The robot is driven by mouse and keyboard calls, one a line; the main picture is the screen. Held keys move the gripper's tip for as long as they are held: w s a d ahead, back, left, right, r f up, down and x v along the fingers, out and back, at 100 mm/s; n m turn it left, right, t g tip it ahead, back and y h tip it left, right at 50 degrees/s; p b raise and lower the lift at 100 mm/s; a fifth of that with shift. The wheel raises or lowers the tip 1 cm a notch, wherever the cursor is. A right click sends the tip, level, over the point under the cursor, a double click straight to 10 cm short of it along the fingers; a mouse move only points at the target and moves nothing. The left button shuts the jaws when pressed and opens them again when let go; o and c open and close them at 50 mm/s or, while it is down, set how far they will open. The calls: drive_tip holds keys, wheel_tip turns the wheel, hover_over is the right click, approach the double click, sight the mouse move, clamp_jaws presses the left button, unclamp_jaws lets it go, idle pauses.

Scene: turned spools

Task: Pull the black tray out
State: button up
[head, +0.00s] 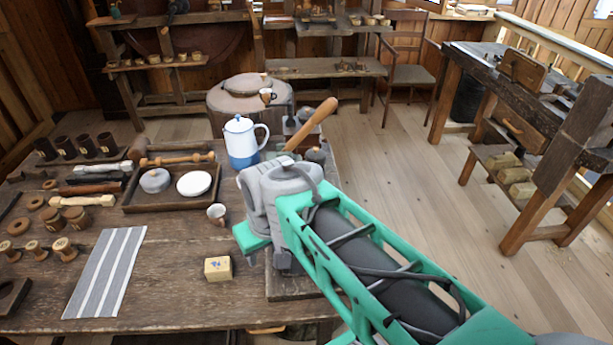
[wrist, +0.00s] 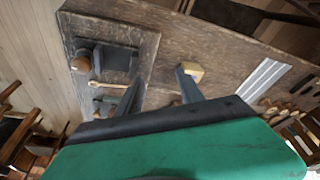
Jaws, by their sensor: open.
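My gripper (wrist: 158,80) is open and empty, with its two dark fingers spread above the table. In the head view my wrist and arm cover the table's right end, and the fingertips are hard to make out there. In the wrist view a small black, box-like thing (wrist: 120,58) lies on a dark wooden board at the left, beyond the left finger and apart from it. It may be the black tray; I cannot tell for certain. In the head view it is hidden behind my arm. The board's near edge (head: 288,290) shows below my wrist.
A pale wooden block (head: 218,268) sits left of my gripper; it shows at the right fingertip (wrist: 191,72). A small cup (head: 217,213), a blue-white pot (head: 241,143), a brown tray (head: 130,208) and a striped cloth (head: 107,273) are on the table.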

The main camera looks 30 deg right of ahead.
drive_tip(key=w+d+n, duration=0.2)
drive_tip(key=w+d, duration=1.2)
drive_tip(key=w+d+f+n+t+y, duration=0.1)
drive_tip(key=w+d+f, duration=0.1)
drive_tip(key=d, duration=0.5)
drive_tip(key=w+d+f, duration=0.1)
drive_tip(key=d+f, duration=0.2)
drive_tip(key=d, duration=0.4)
drive_tip(key=shift+n, duration=0.3)
drive_tip(key=x, duration=0.4)
drive_tip(key=p+x, duration=0.1)
drive_tip(key=x, duration=0.1)
drive_tip(key=shift+w+a+f, duration=0.1)
drive_tip(key=shift+w+a, duration=0.2)
drive_tip(key=shift+w, duration=0.05)
drive_tip(key=shift+w+f, duration=0.15)
drive_tip(key=shift+f, duration=0.2)
clamp_jaws()
